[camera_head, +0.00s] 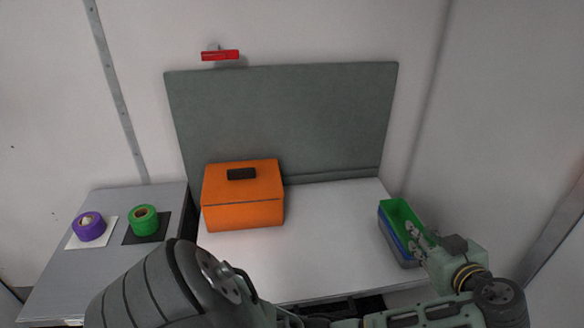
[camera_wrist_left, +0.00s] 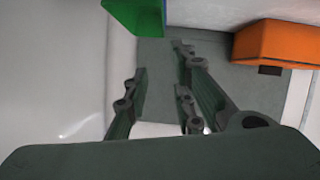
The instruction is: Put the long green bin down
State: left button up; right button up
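The long green bin (camera_head: 399,213) sits at the right end of the white table, on top of a blue bin (camera_head: 393,232) and a grey bin (camera_head: 404,263) in a stack. My left gripper (camera_head: 415,238) is at the right side of this stack, close to the green bin's near end. In the left wrist view, the left gripper's fingers (camera_wrist_left: 162,68) are apart with nothing between them. The green bin (camera_wrist_left: 138,14) shows beyond the fingertips at the top edge there. Whether a finger touches the bin cannot be told. My right gripper is not in view.
An orange box (camera_head: 242,211) stands on the white table (camera_head: 325,228), which is clear in the middle. A grey-green panel (camera_head: 285,115) stands behind it. A side table (camera_head: 70,278) at left holds purple tape (camera_head: 88,232) and green tape (camera_head: 144,224). A wall is close at right.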

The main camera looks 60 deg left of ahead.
pick_arm(q)
jog(key=w+d+f+m+t+h, duration=0.2)
jog(key=d+f+m+t+h, duration=0.2)
jog(key=d+f+m+h, duration=0.65)
jog(key=s+f+m+g, duration=0.1)
jog(key=s+f+m, duration=0.25)
jog(key=f, duration=0.95)
jog(key=s+f+m+g, duration=0.2)
jog(key=s+f, duration=0.3)
jog(key=f, duration=0.7)
jog(key=s+a+f+m+g+h, duration=0.1)
jog(key=s+a+f+g+h, duration=0.15)
jog(key=s+f, duration=1.55)
jog(key=s+a+f+g, duration=0.2)
jog(key=s+f, duration=0.1)
jog(key=s, duration=0.8)
jog(key=s+a+f+g, duration=0.1)
jog(key=s+f, duration=0.2)
jog(key=s, duration=0.9)
jog(key=shift+a+f+g+y, duration=0.35)
jog(key=shift+a+y, duration=0.05)
